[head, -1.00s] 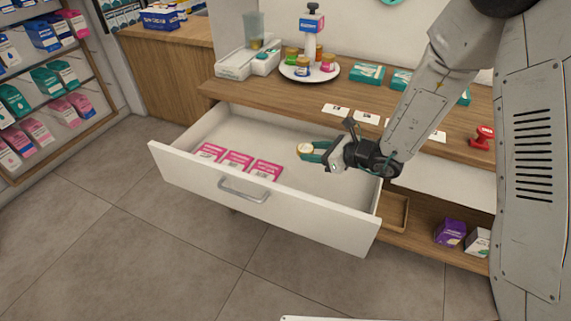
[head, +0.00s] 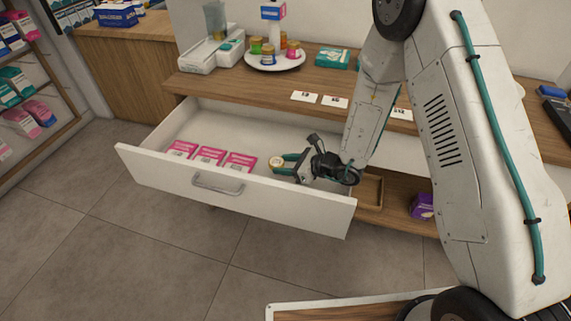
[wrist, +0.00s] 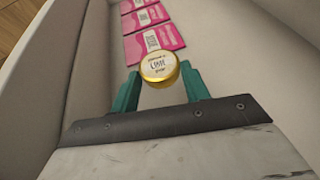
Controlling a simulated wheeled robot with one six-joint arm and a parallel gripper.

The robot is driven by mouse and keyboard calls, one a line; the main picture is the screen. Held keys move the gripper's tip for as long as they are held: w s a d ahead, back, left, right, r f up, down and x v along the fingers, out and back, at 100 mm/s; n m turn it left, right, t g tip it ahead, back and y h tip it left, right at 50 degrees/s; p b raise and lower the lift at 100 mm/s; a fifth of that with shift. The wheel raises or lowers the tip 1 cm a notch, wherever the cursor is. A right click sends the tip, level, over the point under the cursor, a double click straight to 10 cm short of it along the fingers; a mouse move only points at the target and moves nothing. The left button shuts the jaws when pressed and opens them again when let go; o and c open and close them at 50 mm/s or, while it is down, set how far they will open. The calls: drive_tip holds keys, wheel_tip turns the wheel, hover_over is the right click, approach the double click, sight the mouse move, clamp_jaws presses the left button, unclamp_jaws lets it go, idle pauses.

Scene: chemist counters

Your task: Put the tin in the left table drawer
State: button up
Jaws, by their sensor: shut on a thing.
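The tin (wrist: 159,67) is small and round with a gold rim and a pale printed lid. My gripper (wrist: 160,88) is shut on it, a green finger on each side. In the head view the tin (head: 277,162) is at the tips of my gripper (head: 284,165), inside the outline of the open left drawer (head: 270,198). The wrist view shows the drawer's pale floor below and its walls (wrist: 80,75) around the tin. Whether the tin touches the floor I cannot tell.
Several pink packets (head: 210,155) lie in the drawer's left part; its right part is freer. The wooden counter (head: 225,87) above holds a plate of jars (head: 275,62) and cards (head: 335,101). A wooden tray (head: 369,192) and a purple box (head: 421,206) are on the shelf to the right.

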drive_tip(key=shift+f, duration=0.15)
drive_tip(key=shift+f, duration=0.35)
drive_tip(key=shift+f, duration=0.1)
drive_tip(key=o, duration=1)
